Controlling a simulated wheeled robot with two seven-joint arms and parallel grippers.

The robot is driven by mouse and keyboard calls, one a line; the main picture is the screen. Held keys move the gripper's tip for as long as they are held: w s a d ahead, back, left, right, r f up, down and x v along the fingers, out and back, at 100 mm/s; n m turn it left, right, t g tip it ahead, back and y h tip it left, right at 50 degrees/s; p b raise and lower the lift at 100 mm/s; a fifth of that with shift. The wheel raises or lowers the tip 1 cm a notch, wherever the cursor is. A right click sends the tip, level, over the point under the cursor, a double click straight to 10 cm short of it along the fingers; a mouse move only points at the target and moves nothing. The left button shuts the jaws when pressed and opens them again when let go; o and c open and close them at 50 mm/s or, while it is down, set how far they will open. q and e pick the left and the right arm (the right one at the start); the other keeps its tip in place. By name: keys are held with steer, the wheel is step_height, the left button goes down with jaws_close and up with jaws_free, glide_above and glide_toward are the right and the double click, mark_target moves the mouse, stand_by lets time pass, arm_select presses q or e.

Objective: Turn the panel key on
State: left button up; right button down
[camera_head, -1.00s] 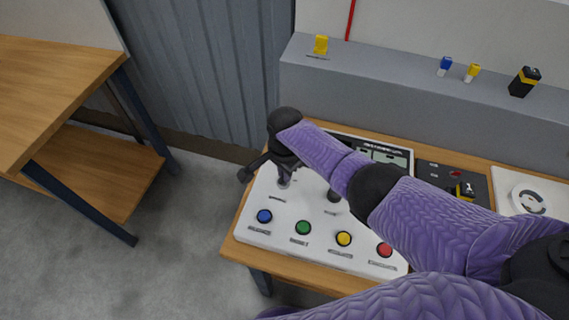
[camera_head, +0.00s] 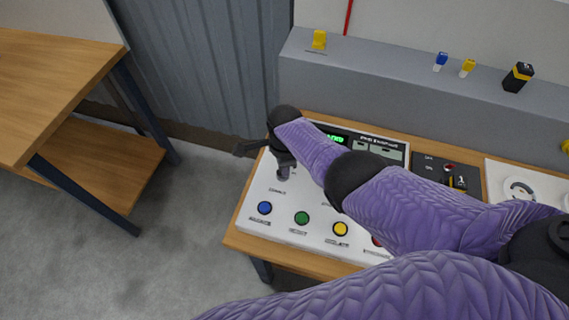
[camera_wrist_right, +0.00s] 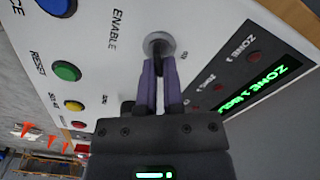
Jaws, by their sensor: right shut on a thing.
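The white control panel (camera_head: 283,222) lies on a wooden bench, with blue, green and yellow buttons along its front and a red one partly hidden by my arm. My right gripper (camera_head: 283,172) points down at the panel behind the blue button. In the right wrist view my right gripper (camera_wrist_right: 158,68) is shut on the panel key, at the round metal key switch (camera_wrist_right: 158,42) beside the word ENABLE. The fingers hide most of the key, so I cannot read its angle. A display (camera_wrist_right: 245,92) beside it glows green with ZONE 1 text. My left gripper is out of view.
A grey ledge (camera_head: 390,80) behind the bench holds a yellow piece (camera_head: 319,40), small blue (camera_head: 440,62) and yellow (camera_head: 467,68) items and a black-and-yellow block (camera_head: 517,78). A wooden table (camera_head: 60,75) stands at left, with open floor between.

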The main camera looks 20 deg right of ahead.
stand_by(0.3)
steer(key=c, duration=0.8)
jaws_free()
steer(key=shift+o, duration=0.2)
step_height(320, 180, up, 10)
steer(key=p, duration=0.7)
